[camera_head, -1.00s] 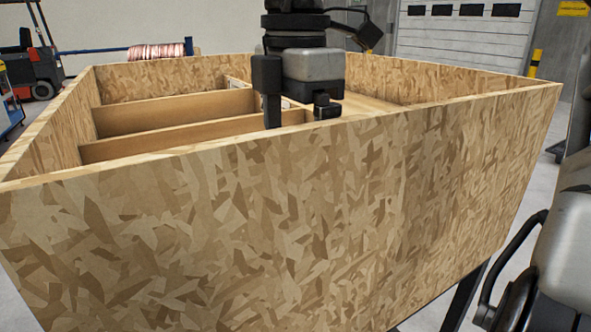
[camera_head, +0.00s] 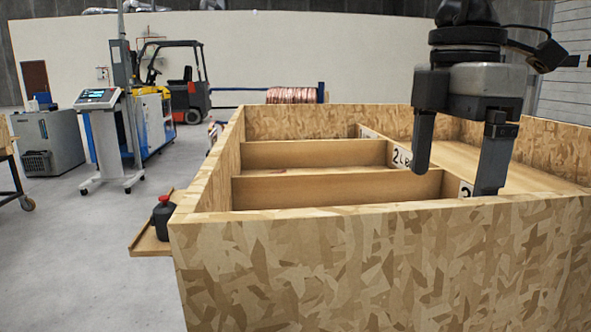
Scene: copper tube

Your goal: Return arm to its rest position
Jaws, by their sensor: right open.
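My right gripper (camera_head: 456,170) hangs from the upper right of the head view with its fingers pointing down. Its two dark fingers stand well apart with nothing between them. It is over the near right part of the wooden crate (camera_head: 330,262), close to the near wall and the numbered divider. The fingers hide part of the divider and its labels. I cannot tell whether a fingertip reaches below the near wall's rim. My left gripper is not in view.
The crate has compartments on its left, split by wooden boards (camera_head: 315,153). A side shelf (camera_head: 149,240) holds a dark bottle with a red top (camera_head: 163,217). A monitor stand (camera_head: 103,140), a forklift (camera_head: 186,95) and a copper coil (camera_head: 291,96) stand behind.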

